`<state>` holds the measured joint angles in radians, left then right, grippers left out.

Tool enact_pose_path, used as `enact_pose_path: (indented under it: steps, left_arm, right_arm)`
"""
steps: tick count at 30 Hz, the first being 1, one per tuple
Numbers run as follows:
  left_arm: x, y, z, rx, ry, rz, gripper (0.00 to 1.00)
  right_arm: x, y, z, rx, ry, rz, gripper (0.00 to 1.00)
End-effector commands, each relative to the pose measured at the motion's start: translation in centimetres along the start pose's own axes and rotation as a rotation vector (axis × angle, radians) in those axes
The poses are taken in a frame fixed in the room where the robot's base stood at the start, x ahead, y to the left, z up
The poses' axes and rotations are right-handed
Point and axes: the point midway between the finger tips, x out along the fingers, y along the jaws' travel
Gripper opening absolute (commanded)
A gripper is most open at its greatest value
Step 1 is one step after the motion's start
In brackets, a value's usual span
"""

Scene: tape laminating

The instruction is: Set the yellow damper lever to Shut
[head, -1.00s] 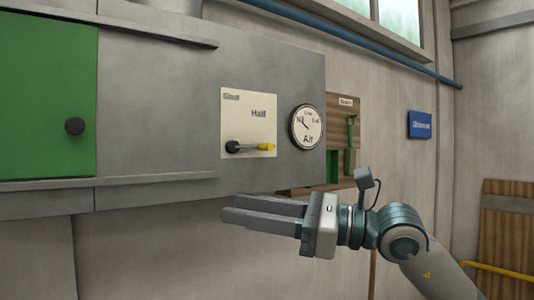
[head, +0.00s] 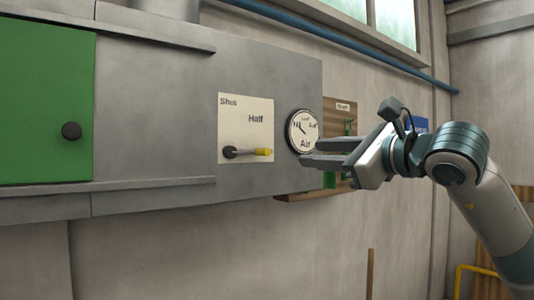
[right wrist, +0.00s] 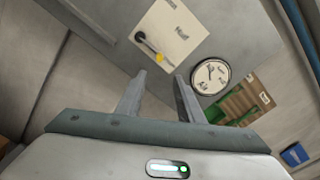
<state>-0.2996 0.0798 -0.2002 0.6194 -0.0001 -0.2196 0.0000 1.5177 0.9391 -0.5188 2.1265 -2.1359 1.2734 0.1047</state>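The yellow-tipped damper lever (head: 252,152) is on a cream plate (head: 245,113) on the grey metal housing. It points right from its black pivot, roughly horizontal. "Shut" is printed at the plate's upper left and "Half" at its upper right. In the right wrist view the lever (right wrist: 150,46) shows beyond the fingertips. My right gripper (head: 308,154) is to the right of the lever, in front of the lower edge of the gauge, apart from the lever. Its fingers are parted and empty in the right wrist view (right wrist: 160,80). My left gripper is not in view.
The round Air gauge (head: 303,130) is right of the plate. A wooden board (head: 341,110) with green items is behind my right gripper. A green door (head: 45,100) with a black knob (head: 71,130) is at left. The space before the plate is clear.

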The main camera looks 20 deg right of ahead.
Motion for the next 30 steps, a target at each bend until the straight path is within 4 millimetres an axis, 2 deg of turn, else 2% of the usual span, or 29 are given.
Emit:
enact_pose_path:
  steps: [5, 11, 30]
  left_arm:
    - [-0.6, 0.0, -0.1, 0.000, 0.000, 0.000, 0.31]
    - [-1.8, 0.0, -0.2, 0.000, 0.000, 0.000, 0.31]
    - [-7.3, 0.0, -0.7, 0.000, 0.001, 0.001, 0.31]
  right_arm:
    - [1.0, 0.0, 0.1, 0.002, 0.000, 0.003, 0.34]
    - [3.5, -0.1, 0.2, 0.002, 0.001, 0.004, 0.34]
    - [14.6, -0.1, 0.3, 0.001, 0.001, 0.003, 0.34]
